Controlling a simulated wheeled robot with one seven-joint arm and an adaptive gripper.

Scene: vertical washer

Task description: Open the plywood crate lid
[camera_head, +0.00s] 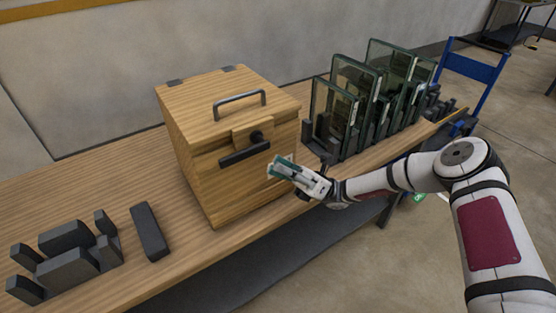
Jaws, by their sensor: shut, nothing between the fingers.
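The plywood crate (203,170) stands upright on the wooden table. Its lid (228,90) is down, with a grey bar handle (239,100) on top and dark hinges at the back edge. A wooden latch plate with a dark knob (256,136) sits at the front, above a dark horizontal bar handle (244,153).
Glass panes (352,98) stand in a dark rack right of the crate. Dark blocks (68,256) and a dark bar (150,232) lie at the table's left front. A blue cart (471,68) stands behind right.

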